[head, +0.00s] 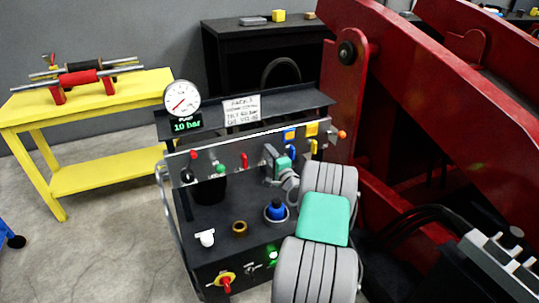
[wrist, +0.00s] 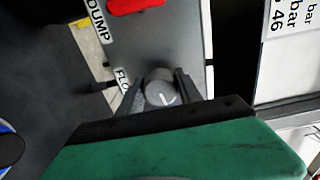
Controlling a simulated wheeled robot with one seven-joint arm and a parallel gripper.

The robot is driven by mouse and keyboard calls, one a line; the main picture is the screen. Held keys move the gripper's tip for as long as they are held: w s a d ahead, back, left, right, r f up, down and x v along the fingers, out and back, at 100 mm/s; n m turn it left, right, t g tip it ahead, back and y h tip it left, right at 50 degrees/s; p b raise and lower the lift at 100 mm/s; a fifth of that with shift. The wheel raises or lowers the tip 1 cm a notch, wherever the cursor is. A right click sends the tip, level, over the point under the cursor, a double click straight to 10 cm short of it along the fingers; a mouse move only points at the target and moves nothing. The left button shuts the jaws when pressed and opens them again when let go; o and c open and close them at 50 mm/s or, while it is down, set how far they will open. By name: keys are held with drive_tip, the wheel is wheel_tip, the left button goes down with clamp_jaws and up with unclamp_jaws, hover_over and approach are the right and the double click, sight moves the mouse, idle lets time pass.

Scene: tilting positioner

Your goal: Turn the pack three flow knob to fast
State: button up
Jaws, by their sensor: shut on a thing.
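The flow knob (wrist: 160,93) is a round grey knob with a white pointer mark, seen in the wrist view on the grey panel. A partly covered label (wrist: 123,78) beginning "FLO" is beside it. My gripper (wrist: 158,90) has one dark finger on each side of the knob and is shut on it. In the head view my gripper (head: 271,155) is at the front panel (head: 226,155) of the pack and hides the knob. The speed marks around the knob are not readable.
A red handle (wrist: 135,5) by a "DUMP" label is close to the knob. The pack carries a pressure gauge (head: 182,98), a "10 bar" display (head: 187,125) and a placard (head: 242,110). Several small coloured controls line the panel. A red steel frame (head: 345,90) stands at right.

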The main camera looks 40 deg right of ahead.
drive_tip(key=shift+d+r+m, duration=0.1)
drive_tip(key=shift+m, duration=0.5)
drive_tip(key=o, duration=1.2)
drive_tip(key=shift+o, duration=0.8)
drive_tip(key=v, duration=0.7)
drive_tip(key=shift+s, duration=0.4)
